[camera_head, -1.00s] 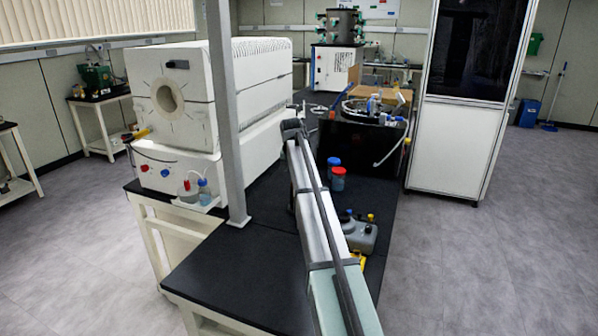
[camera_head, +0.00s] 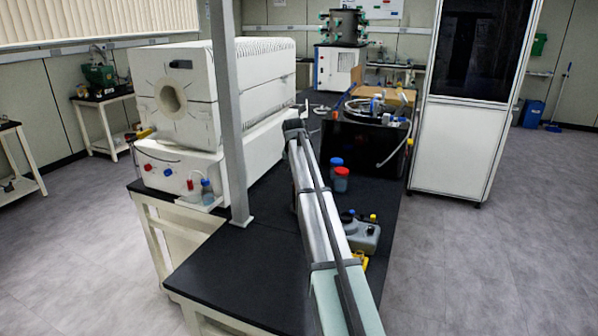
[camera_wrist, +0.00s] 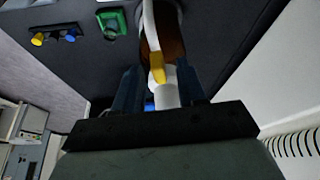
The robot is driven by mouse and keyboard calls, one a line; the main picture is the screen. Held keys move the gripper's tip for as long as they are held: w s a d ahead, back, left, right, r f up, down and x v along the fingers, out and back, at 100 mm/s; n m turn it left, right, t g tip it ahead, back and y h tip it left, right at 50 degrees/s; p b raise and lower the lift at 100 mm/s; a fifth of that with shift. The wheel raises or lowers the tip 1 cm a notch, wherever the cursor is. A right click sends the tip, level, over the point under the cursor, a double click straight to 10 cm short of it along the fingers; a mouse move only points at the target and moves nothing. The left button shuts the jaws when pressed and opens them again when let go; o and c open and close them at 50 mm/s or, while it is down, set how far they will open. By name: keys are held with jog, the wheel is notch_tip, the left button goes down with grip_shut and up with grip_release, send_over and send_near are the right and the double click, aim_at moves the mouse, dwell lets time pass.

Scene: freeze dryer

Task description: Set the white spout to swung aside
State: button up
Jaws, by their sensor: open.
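In the wrist view, a white curved spout (camera_wrist: 149,25) runs down from the top edge to a yellow tip (camera_wrist: 157,68). A brown bottle (camera_wrist: 172,40) lies behind it, and a short white cylinder (camera_wrist: 166,95) shows below the tip. My gripper (camera_wrist: 160,78) is open, with its two dark fingers on either side of the white cylinder and the yellow tip. I cannot tell whether either finger touches them. A bit of blue shows beside the left finger. In the head view, my arm hides the spout and my fingers.
Red- and blue-capped jars (camera_head: 341,182) and a grey container (camera_head: 362,235) stand right of my arm on the black bench (camera_head: 235,275). The bench's front left is clear. A tall white cabinet (camera_head: 458,150) stands right.

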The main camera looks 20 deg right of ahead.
jog(key=v, duration=1.4)
jog(key=shift+f, duration=0.2)
